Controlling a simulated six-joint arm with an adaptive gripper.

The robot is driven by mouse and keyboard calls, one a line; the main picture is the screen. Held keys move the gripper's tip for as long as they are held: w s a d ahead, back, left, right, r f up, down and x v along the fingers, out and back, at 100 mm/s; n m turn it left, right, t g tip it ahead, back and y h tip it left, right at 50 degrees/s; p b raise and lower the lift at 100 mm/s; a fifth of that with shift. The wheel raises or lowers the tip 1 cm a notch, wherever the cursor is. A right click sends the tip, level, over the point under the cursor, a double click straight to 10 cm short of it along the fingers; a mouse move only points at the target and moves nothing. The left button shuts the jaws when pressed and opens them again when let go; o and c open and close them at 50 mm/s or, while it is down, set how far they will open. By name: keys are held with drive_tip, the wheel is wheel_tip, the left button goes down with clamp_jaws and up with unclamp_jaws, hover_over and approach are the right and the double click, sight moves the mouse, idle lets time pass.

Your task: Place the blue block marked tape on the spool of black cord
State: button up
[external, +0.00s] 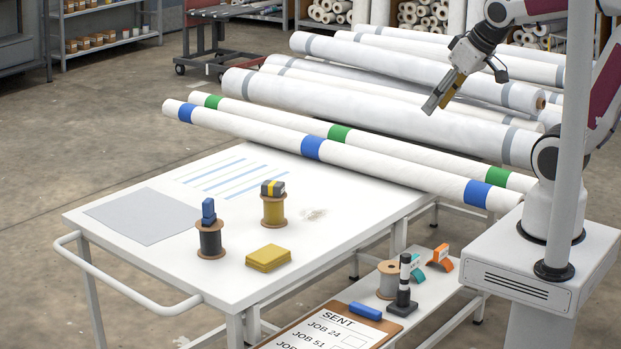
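A blue block (208,211) stands upright on top of the spool of black cord (210,240), on the white cart table (140,265). Any marking on the block is too small to read. The spool has brown flanges and stands upright near the table's front left. My gripper (433,103) is raised above the long white rolls, well away from the block and spool, pointing down to the left. Its fingers are small and partly overlap in this view, so I cannot tell whether they are open.
A spool of yellow cord (274,211) with a grey and yellow block (273,188) on top stands to the right. A yellow pad (268,258) lies nearby. Long white rolls (385,115) fill the back. A lower shelf (435,290) holds small items and a clipboard (330,328).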

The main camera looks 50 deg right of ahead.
drive_tip(key=s+d+g, duration=0.1)
drive_tip(key=s+d, duration=0.1)
drive_tip(key=s, duration=0.5)
drive_tip(key=shift+s+f+m+h, duration=0.2)
drive_tip(key=shift+s+m+h, duration=0.1)
drive_tip(key=shift+s, duration=0.05)
drive_tip(key=shift+d, duration=0.1)
idle(0.8)
